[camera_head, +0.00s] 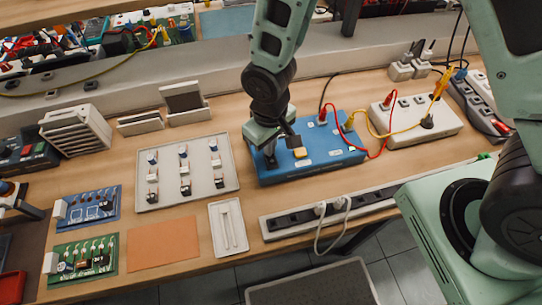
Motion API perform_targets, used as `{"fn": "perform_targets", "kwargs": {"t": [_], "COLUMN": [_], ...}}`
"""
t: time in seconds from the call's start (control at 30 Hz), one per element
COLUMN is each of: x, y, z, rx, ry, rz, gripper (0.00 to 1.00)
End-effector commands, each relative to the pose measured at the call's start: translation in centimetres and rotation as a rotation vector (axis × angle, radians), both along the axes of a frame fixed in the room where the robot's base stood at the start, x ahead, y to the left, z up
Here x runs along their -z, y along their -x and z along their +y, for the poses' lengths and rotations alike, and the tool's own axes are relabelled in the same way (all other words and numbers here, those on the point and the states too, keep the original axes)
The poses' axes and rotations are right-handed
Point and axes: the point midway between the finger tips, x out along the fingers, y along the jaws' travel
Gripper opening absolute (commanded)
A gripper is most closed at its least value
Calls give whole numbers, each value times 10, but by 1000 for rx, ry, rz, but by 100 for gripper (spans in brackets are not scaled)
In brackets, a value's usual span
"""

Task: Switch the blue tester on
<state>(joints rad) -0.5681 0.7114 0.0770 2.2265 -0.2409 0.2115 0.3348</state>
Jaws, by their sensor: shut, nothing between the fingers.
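The blue tester (328,156) is a flat blue box near the middle of the bench. It has a yellow button (300,152) on its top and red and yellow plugs with leads at its upper right. My gripper (270,158) is over the left end of the tester, pointing down, with its fingers shut and empty. It hides part of the tester's left side. I cannot tell whether the fingertips touch the tester or what control lies under them.
A white box with plugs (447,128) stands to the right, joined by red and yellow leads. A power strip (275,230) runs along the front edge. An orange mat (163,243) lies front left.

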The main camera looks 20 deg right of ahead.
Motion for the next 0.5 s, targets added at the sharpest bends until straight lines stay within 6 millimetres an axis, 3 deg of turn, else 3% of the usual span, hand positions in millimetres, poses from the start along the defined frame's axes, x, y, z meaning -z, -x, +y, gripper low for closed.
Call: {"fn": "perform_targets", "kwargs": {"t": [0.5], "x": [-44], "y": [0], "z": [0], "rx": [0], "ry": [0], "rz": [0], "gripper": [0]}}
